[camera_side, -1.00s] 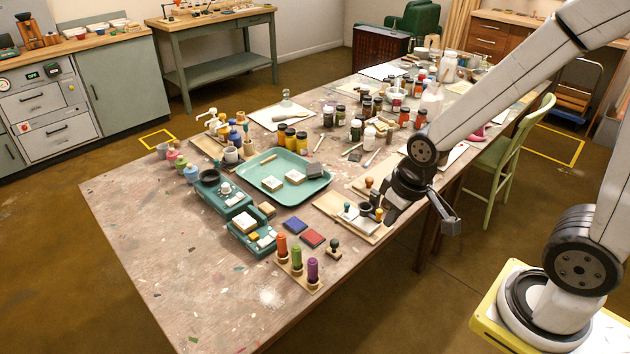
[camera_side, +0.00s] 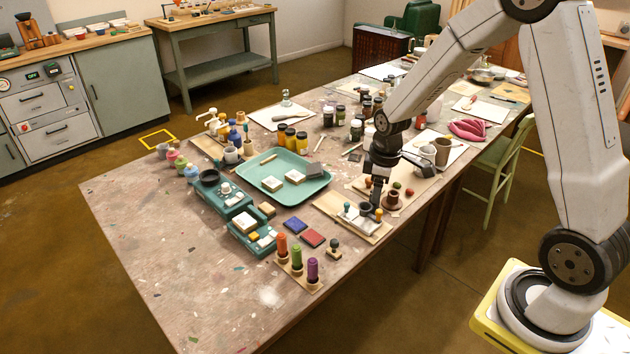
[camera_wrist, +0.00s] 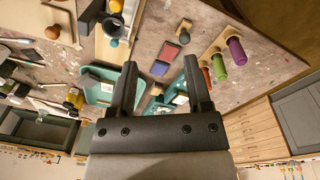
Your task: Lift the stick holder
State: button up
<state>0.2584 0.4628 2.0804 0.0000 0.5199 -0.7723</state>
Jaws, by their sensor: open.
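The stick holder (camera_side: 284,268) is a small wooden strip near the front edge of the table. It bears three upright sticks: orange (camera_side: 282,246), green (camera_side: 297,257) and purple (camera_side: 313,270). In the wrist view the purple stick (camera_wrist: 237,50) and its neighbours show at the right, beyond the right finger. My gripper (camera_side: 376,200) points down above the wooden boards, behind and to the right of the holder, well apart from it. In the wrist view my gripper (camera_wrist: 160,68) is open, with nothing between its fingers.
A board (camera_side: 325,203) with small knobbed tools lies just below my gripper. A red pad (camera_side: 313,239), a blue pad (camera_side: 295,224) and a dark-knobbed stamp (camera_side: 333,248) lie near the holder. Teal boxes (camera_side: 238,244) stand left of it. The table's front left is clear.

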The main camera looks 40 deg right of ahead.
aim_at(379, 210)
jog(key=w+d+f+n, duration=0.1)
jog(key=d, duration=0.1)
jog(key=d+f+n, duration=0.1)
jog(key=d+f, duration=0.1)
jog(key=w+d+f+n+g, duration=0.1)
jog(key=d, duration=0.2)
jog(key=shift+w+f, duration=0.3)
jog(key=shift+w, duration=0.05)
jog(key=shift+f, duration=0.1)
jog(key=shift+a+f, duration=0.1)
jog(key=shift+f, duration=3.7)
grip_shut()
